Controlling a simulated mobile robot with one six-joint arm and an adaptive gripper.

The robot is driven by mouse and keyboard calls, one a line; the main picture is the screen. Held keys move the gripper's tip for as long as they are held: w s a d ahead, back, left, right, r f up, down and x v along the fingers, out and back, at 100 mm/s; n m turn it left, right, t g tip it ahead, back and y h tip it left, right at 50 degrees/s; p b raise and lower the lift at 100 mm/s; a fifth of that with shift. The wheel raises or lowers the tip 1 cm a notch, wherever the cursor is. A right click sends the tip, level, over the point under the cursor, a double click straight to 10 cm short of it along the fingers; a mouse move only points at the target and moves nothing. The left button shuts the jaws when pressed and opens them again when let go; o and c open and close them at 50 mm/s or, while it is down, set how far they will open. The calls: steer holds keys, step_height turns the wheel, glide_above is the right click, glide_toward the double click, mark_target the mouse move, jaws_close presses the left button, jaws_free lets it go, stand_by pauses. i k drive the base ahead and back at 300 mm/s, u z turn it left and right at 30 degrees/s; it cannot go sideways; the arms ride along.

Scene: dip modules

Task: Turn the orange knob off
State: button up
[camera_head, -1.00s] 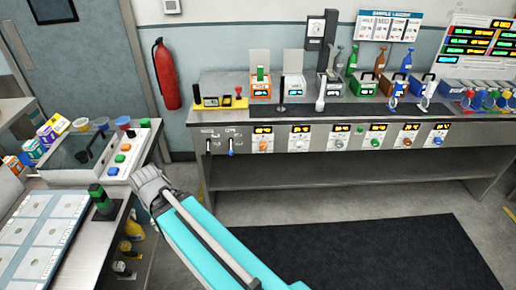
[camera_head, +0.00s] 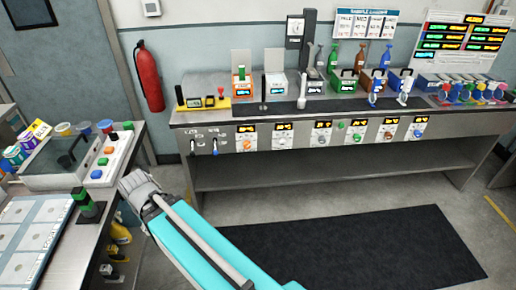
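The orange knob (camera_head: 247,145) is on the front panel of the long bench, under a small lit yellow display, left of a white knob (camera_head: 284,142). It is small here, so I cannot read its setting. My gripper (camera_head: 130,182) is at the end of my teal arm, low on the left, beside the near left table. It is apart from the orange knob, which lies up and to the right of it in the picture. The fingers are too small and turned to tell whether they are open or shut.
Other knobs, including a brown one (camera_head: 388,135), line the same panel, with two levers at its left. Bottles and coloured boxes stand on the bench (camera_head: 330,185). A dark mat (camera_head: 350,250) lies before it. A left table (camera_head: 70,255) holds trays and buttons.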

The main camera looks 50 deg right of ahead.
mark_target(247, 144)
steer(key=z, duration=0.05)
steer(key=k, duration=1)
steer(key=z, duration=1.85)
steer(key=i, duration=1)
steer(key=u, duration=0.05)
